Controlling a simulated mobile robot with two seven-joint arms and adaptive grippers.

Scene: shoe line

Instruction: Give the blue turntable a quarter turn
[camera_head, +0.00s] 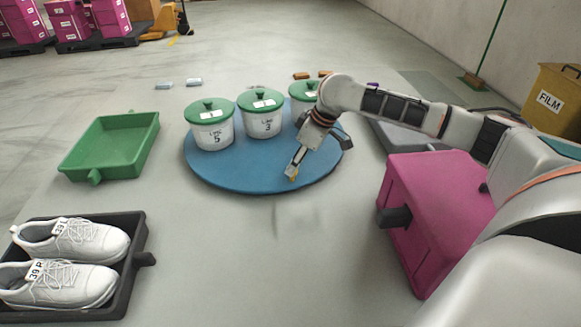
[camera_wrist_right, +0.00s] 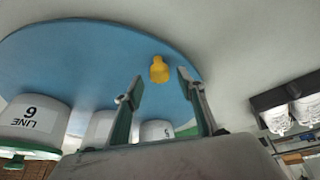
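The round blue turntable (camera_head: 240,183) lies flat in the middle of the head view. White pots with green lids stand on it, among them LINE 5 (camera_head: 211,130) and LINE 3 (camera_head: 262,118); a third (camera_head: 303,91) is partly hidden by my right arm. My right gripper (camera_head: 294,167) is low over the turntable's front right. In the right wrist view, its two fingers (camera_wrist_right: 160,82) are apart, with a yellow knob (camera_wrist_right: 159,69) near the turntable's rim at the gap between their tips. I cannot tell whether they touch it. My left gripper is not in view.
A green tray (camera_head: 78,163) lies to the left. White shoes sit in a dark tray (camera_head: 139,240) at front left. A magenta box (camera_head: 430,210) stands right of the turntable, near my right arm. A yellow FILM bin (camera_head: 553,98) is far right. Floor in front is clear.

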